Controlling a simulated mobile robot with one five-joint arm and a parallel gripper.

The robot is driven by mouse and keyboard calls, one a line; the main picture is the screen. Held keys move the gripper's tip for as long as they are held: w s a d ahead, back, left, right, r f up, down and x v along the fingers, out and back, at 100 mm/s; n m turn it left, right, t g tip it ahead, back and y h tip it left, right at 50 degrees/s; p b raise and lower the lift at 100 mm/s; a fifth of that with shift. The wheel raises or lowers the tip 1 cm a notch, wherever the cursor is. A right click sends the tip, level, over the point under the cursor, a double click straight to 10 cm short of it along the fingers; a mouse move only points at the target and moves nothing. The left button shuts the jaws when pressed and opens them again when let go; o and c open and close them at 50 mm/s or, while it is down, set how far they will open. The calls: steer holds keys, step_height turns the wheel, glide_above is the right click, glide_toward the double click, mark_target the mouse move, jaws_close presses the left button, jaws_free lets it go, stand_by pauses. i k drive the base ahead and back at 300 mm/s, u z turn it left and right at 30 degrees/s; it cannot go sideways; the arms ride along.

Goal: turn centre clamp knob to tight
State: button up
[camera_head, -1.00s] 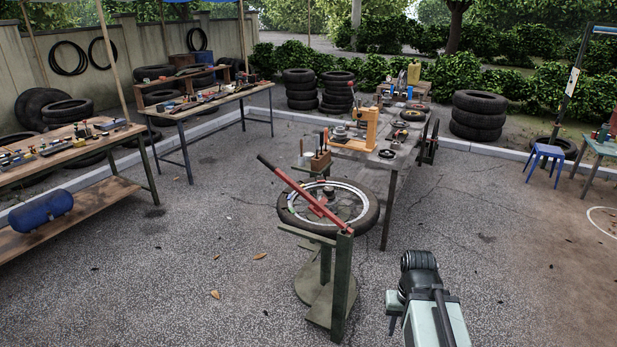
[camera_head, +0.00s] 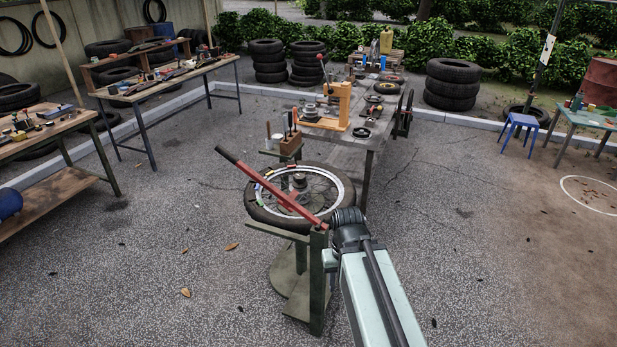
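The centre clamp knob (camera_head: 299,180) looks like the small grey round piece at the middle of the wheel; its setting is too small to tell. The wheel (camera_head: 257,205) has a black tyre and a pale rim with coloured marks, and lies flat on a green metal stand (camera_head: 318,285). A red lever with a dark grip (camera_head: 262,184) slants across the wheel. My arm comes in from the bottom right, and its dark joint overlaps the stand's post and the tyre's right edge in the picture. My gripper itself cannot be made out.
More benches stand at the left, a blue stool (camera_head: 521,122) and green table at the right.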

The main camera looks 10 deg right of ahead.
mark_target(299, 183)
steer(key=z, duration=0.05)
steer(key=k, duration=0.85)
steer(key=u, duration=0.1)
steer(key=i, duration=1.35)
steer(key=z, duration=0.25)
steer(key=i, duration=1.4)
steer(key=u, duration=0.35)
